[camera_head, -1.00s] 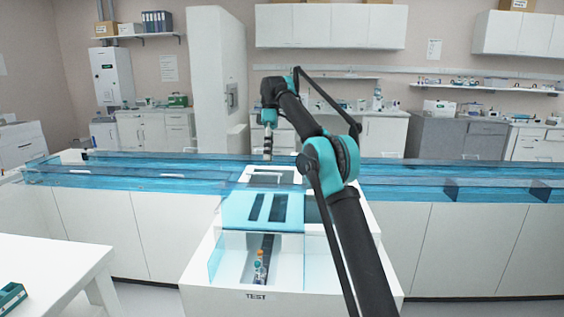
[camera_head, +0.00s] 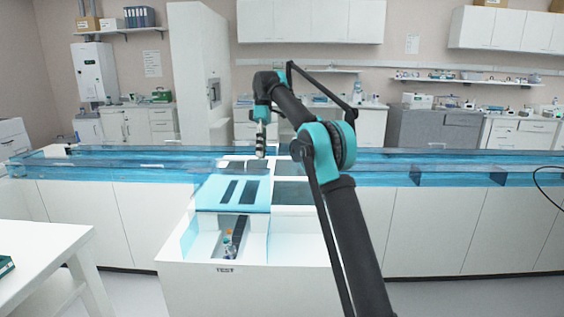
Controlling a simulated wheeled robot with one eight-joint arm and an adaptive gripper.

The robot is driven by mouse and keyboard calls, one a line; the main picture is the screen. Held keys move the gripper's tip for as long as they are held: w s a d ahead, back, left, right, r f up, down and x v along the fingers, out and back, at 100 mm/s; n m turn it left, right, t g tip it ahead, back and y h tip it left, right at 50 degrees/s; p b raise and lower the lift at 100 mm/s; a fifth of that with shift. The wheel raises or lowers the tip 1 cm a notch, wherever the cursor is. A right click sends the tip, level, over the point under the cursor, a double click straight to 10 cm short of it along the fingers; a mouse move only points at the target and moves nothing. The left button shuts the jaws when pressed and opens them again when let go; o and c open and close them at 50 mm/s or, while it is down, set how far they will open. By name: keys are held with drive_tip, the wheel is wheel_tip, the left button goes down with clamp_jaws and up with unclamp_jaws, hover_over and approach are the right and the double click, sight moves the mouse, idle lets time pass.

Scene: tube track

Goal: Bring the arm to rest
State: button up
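My arm reaches up and forward from the lower right of the head view, bent at its teal joints. My gripper (camera_head: 261,152) hangs pointing down at the arm's far end, over the back part of the white station marked TEST (camera_head: 222,281). It is small and dark in the picture, and whether its fingers are open or shut does not show.
The blue-walled track (camera_head: 110,170) runs across the whole view behind the station. A blue slotted cover (camera_head: 234,193) lies over the station's middle. A white table (camera_head: 40,245) stands at the lower left with a green rack (camera_head: 6,265) on it. Floor shows between table and station.

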drive_tip(key=shift+d+f, duration=0.2)
drive_tip(key=shift+d, duration=0.15)
drive_tip(key=s+d+f+m+t, duration=0.7)
drive_tip(key=s+d+f+m, duration=0.5)
drive_tip(key=s+d+f, duration=0.9)
drive_tip(key=s+d+f+m+t, duration=0.1)
drive_tip(key=s+d+f+m, duration=0.1)
drive_tip(key=s+f, duration=0.3)
drive_tip(key=s+d+f+m+t, duration=0.1)
drive_tip(key=s+d+f+m, duration=0.1)
drive_tip(key=s+f, duration=0.3)
drive_tip(key=s, duration=0.4)
drive_tip(key=shift+s+d+f+m, duration=0.2)
drive_tip(key=shift+s+d+m, duration=0.1)
drive_tip(key=shift+s+d, duration=0.1)
drive_tip(key=shift+o, duration=0.3)
